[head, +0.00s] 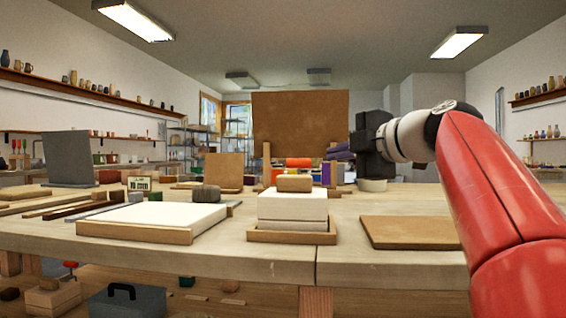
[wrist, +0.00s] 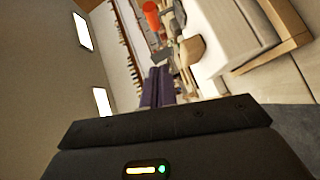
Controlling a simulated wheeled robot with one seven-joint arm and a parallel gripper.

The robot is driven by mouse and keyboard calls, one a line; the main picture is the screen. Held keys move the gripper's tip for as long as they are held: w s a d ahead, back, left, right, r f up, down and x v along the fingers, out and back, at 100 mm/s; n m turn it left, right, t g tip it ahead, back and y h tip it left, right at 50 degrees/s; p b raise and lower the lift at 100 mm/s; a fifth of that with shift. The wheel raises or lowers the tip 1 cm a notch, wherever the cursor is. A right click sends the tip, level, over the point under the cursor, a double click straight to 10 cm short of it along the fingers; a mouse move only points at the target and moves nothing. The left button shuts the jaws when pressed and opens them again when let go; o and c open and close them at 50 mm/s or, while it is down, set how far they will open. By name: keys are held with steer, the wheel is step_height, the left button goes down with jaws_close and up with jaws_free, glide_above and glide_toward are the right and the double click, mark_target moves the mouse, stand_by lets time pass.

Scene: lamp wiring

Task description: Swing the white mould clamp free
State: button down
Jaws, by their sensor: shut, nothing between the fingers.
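A two-layer white block (head: 292,207), perhaps the mould, sits in a shallow wooden tray (head: 262,236) at the middle of the bench's front. A small brown block (head: 294,183) lies on top of it. The white block also shows tilted in the wrist view (wrist: 228,28). I cannot make out a clamp or its arm on it. My gripper (head: 366,160) is to the right of the white block and higher, apart from it, shut and empty.
A flat brown board (head: 410,232) lies at the right front of the bench. A wide white slab (head: 152,218) lies at the left.

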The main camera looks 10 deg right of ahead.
steer(key=shift+w+a+r, duration=0.1)
steer(key=shift+w, duration=0.1)
steer(key=p, duration=0.3)
glide_toward(294, 162)
steer(key=a, duration=0.1)
steer(key=w+a, duration=0.1)
steer(key=a, duration=0.2)
steer(key=shift+w, duration=0.25)
steer(key=shift+w+d+f+p, duration=0.15)
steer(key=shift+w+d+p, duration=0.1)
steer(key=shift+w, duration=0.35)
steer(key=shift+w+d+f+p, duration=0.15)
steer(key=shift+w+d+p, duration=0.1)
steer(key=shift+w, duration=0.3)
steer(key=shift+w+d+f, duration=0.2)
steer(key=shift+w+f, duration=0.05)
steer(key=shift+w, duration=0.35)
steer(key=shift+r, duration=0.1)
